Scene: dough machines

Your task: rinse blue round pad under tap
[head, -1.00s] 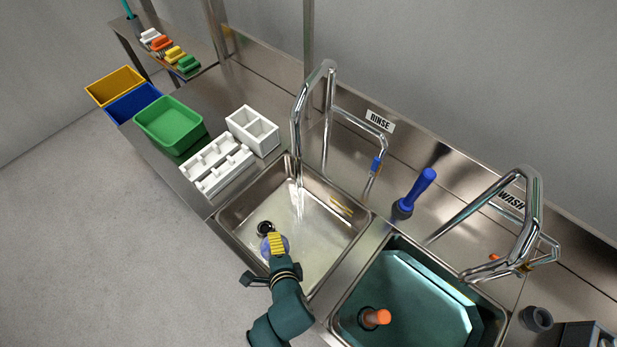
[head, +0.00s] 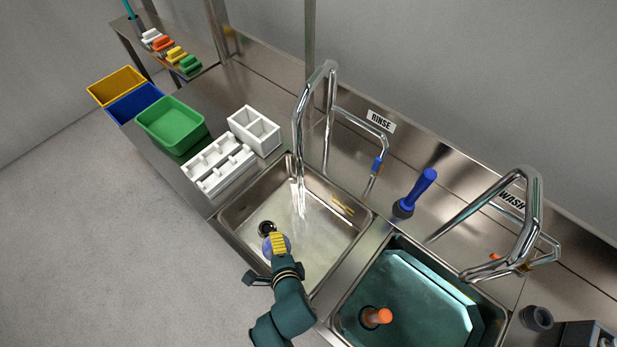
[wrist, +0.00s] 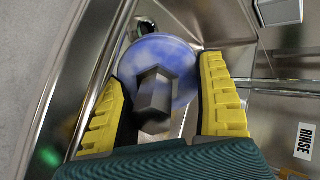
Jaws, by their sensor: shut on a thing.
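The blue round pad (wrist: 178,52) has a dark six-sided hub and sits between the yellow fingers of my gripper (wrist: 163,78) in the wrist view. My gripper (head: 278,243) is shut on it. In the head view only the pad's pale blue rim (head: 267,248) shows around the fingers, over the near part of the rinse sink (head: 318,262) beside the dark drain. The rinse tap (head: 297,125) is running; its water stream (head: 300,200) falls farther back in the sink. The pad is apart from the stream in the head view.
The wash basin (head: 352,292) with greenish water and an orange-topped plug (head: 378,316) is on the right. A white rack (head: 218,165), a white divided box (head: 254,130) and a green bin (head: 170,122) stand left. A blue-handled tool (head: 417,190) stands behind the sinks.

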